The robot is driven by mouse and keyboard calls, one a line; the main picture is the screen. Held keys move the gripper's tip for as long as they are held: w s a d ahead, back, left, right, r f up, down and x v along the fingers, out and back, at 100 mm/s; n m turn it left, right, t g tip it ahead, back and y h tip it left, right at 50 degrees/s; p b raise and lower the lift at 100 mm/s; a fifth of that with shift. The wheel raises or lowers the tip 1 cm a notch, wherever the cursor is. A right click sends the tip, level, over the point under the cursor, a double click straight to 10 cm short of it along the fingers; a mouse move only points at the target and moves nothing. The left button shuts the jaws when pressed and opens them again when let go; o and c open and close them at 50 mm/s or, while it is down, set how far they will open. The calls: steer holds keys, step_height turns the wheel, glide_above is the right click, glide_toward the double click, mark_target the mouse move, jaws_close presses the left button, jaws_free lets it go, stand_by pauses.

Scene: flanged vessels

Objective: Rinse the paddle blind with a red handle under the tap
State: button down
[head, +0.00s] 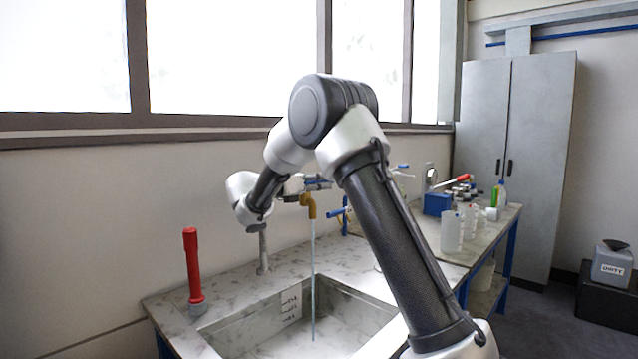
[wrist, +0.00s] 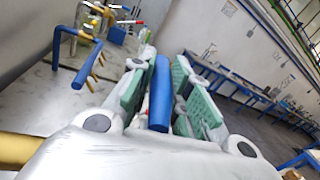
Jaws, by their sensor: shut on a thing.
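A red upright handle (head: 192,258) with a grey lower end stands on the counter left of the sink; I cannot make out a blind's disc on it. The yellow tap (head: 308,203) runs a thin stream of water (head: 313,270) into the sink (head: 290,318). My gripper (head: 320,183) is beside the tap, above the sink's back edge, pointing right. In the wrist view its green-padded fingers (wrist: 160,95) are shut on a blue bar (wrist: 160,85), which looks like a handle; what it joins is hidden. A yellow part (wrist: 15,150) shows close at the lower left.
A side bench (head: 480,235) at the right holds white bottles (head: 452,232), a blue box (head: 437,204) and a red-handled item (head: 457,181). A blue pipe with yellow outlets (wrist: 85,65) stands near my gripper. The counter's left front is clear.

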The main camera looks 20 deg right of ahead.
steer(key=c, duration=1.3)
jaws_free()
steer(key=shift+f, duration=0.1)
steer(key=s+a, duration=0.2)
steer(key=a, duration=0.9)
steer(key=shift+s+a, duration=0.15)
steer(key=shift+a, duration=0.25)
